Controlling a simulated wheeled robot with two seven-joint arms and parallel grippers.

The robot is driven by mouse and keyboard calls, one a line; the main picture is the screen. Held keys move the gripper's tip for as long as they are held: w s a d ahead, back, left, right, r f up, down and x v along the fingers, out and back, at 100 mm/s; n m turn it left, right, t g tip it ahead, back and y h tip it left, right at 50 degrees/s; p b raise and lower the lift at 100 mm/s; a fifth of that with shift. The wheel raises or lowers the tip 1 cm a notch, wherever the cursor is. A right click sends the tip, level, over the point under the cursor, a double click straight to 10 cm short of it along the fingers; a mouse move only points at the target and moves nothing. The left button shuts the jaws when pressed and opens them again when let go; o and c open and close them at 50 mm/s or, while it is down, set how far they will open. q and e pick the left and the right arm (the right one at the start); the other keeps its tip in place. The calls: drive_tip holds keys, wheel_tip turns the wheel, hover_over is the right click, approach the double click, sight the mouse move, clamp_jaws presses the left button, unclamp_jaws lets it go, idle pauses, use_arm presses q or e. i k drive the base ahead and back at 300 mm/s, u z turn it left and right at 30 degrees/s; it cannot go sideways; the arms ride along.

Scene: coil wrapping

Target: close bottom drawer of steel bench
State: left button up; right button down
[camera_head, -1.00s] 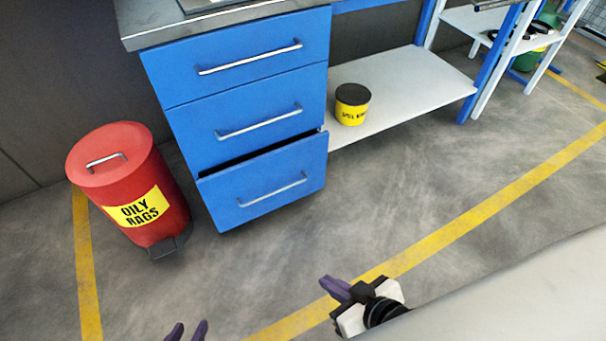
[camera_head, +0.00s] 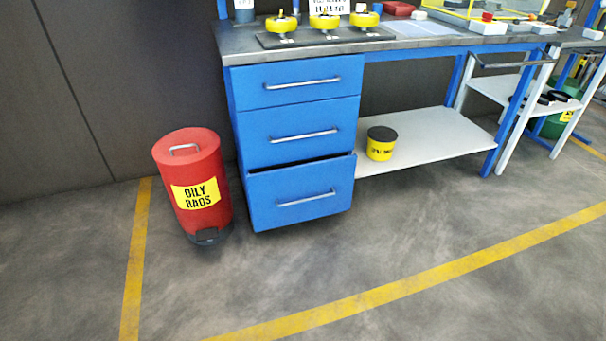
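The steel bench (camera_head: 400,44) has a metal top and a blue cabinet of three drawers at its left end. The bottom drawer (camera_head: 285,207) stands pulled out a little, with a dark gap above its front. Its silver bar handle (camera_head: 306,198) runs across the front. The middle drawer (camera_head: 285,135) and the top drawer (camera_head: 285,84) look shut. Neither of my grippers is in view.
A red oily rags bin (camera_head: 190,185) stands left of the cabinet, close to it. A yellow tub (camera_head: 381,145) sits on the white lower shelf (camera_head: 435,140). Yellow floor lines (camera_head: 400,290) cross the floor. The floor before the drawers is clear.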

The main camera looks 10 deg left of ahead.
sight(280, 197)
drive_tip(key=u, duration=0.8)
drive_tip(key=i, duration=0.7)
drive_tip(key=u, duration=0.5)
drive_tip(key=i, duration=0.9)
drive_tip(key=z, duration=0.4)
